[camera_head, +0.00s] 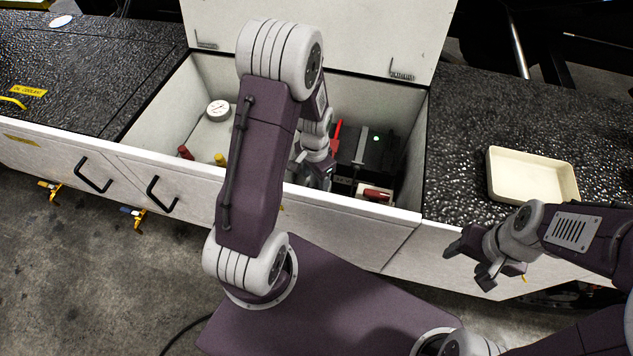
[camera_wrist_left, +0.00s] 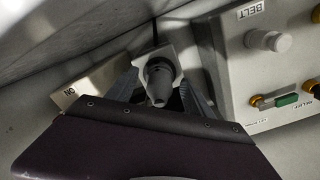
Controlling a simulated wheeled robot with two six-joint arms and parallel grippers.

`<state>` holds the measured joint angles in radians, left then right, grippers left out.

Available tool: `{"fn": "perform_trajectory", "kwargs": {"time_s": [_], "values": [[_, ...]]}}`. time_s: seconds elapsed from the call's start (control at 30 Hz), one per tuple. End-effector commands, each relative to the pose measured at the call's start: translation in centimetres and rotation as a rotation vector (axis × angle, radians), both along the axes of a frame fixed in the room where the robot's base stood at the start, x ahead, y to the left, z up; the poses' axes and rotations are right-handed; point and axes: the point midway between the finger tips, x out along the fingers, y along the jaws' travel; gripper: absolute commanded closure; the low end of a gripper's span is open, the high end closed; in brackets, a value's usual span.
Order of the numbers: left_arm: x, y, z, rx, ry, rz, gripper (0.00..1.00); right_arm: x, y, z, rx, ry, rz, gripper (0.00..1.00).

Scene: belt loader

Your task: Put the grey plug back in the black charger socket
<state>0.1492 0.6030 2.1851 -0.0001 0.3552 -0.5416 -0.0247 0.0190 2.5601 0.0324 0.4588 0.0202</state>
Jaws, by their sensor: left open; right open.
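The black charger (camera_head: 378,148) with a lit green lamp stands in the right part of the open white compartment; I cannot make out its socket. My left gripper (camera_head: 318,178) is down inside the compartment to the left of the charger, partly hidden by my arm. In the left wrist view its open fingers (camera_wrist_left: 160,88) lie on either side of a grey, stepped round piece that looks like the grey plug (camera_wrist_left: 159,78), with a pale square collar behind it. I cannot tell if they touch it. My right gripper (camera_head: 472,264) is open and empty outside the compartment's front.
A grey panel (camera_wrist_left: 238,70) marked BELT, with knobs and a green switch, is close on the right in the wrist view. A round gauge (camera_head: 218,110) and a red-handled item (camera_head: 374,194) are in the compartment. A cream tray (camera_head: 532,176) sits on the right top.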

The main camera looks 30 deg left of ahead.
Motion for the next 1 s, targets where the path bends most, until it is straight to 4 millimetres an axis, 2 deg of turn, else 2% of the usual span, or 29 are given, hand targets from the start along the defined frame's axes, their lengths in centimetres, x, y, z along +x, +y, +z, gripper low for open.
{"fn": "perform_trajectory", "kwargs": {"time_s": [0.03, 0.23, 0.27, 0.47, 0.67, 0.77, 1.0], "values": [[0.0, 0.0, -0.5, 0.000, 0.000, 0.000, 0.40, 0.0, 0.0, -0.2, 0.000, 0.000, 0.000, 0.43], [0.1, 0.0, -0.5, 0.000, -0.002, 0.000, 0.40, 0.0, 0.0, -0.1, 0.000, 0.000, 0.000, 0.43], [0.1, 0.0, -0.5, 0.000, -0.002, 0.000, 0.43, 0.0, 0.0, -0.1, 0.000, 0.000, 0.000, 0.43], [0.0, 0.0, -0.4, 0.000, -0.002, 0.000, 0.98, 0.0, 0.0, -0.1, 0.000, 0.000, 0.000, 0.43], [0.0, 0.0, -0.4, 0.000, -0.002, 0.000, 1.00, 0.0, 0.0, -0.1, 0.000, 0.000, 0.000, 0.43], [0.1, 0.0, 0.3, 0.001, -0.004, 0.000, 1.00, 0.0, 0.0, 0.2, 0.000, 0.000, 0.000, 0.43], [0.2, 0.0, 6.1, 0.001, -0.008, 0.000, 1.00, 0.0, 0.0, 2.1, 0.000, 0.000, 0.000, 0.43]]}}
